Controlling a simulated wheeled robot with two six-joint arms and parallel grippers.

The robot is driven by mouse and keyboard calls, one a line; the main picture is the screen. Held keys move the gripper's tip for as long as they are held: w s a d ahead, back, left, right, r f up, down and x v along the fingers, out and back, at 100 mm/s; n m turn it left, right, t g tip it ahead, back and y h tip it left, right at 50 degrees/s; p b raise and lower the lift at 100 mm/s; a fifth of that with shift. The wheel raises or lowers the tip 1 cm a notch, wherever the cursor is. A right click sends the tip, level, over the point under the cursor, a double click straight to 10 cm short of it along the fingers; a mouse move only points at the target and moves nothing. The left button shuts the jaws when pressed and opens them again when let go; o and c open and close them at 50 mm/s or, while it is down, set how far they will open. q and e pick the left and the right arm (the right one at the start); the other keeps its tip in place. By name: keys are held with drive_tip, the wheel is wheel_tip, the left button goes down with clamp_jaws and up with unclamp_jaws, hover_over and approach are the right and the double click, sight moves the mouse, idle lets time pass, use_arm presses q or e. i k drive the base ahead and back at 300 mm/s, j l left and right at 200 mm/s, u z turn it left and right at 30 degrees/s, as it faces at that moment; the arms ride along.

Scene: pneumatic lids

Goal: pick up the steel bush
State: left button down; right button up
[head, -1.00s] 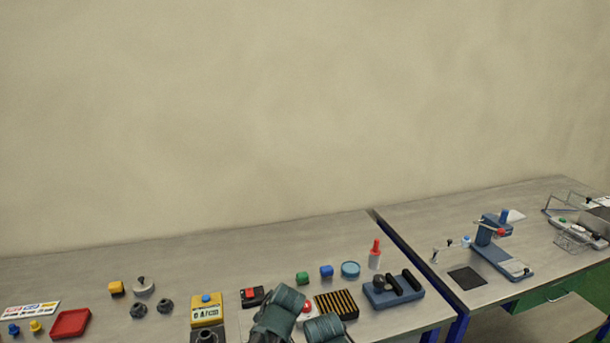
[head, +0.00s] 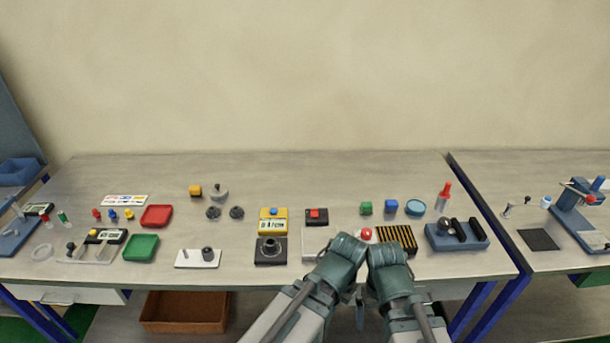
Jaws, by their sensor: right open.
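A small dark grey, hollow-looking cylinder, which looks like the steel bush (head: 208,254), stands upright on a white plate (head: 188,259) at the front left of the middle of the bench. Two dark knob-like parts (head: 213,212) lie behind it, so which one is the bush is not certain. My right gripper (head: 360,312) shows small and partly hidden between my arm links at the bottom centre, right of the white plate and well apart from it. It is open. The fingers of my left gripper do not show.
A black fixture with a round opening (head: 269,250) and a yellow meter (head: 273,220) stand right of the plate. A green tray (head: 142,248) lies to its left. A blue block with black rolls (head: 457,235) is at the right. Bare bench lies along the back.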

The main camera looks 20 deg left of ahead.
sight(269, 243)
drive_tip(key=k+j+u, duration=0.15)
drive_tip(key=u, duration=0.2)
drive_tip(key=k+j+u, duration=0.2)
drive_tip(key=u, duration=0.15)
drive_tip(key=k+j+u, duration=0.15)
drive_tip(key=u, duration=0.2)
drive_tip(key=j, duration=0.1)
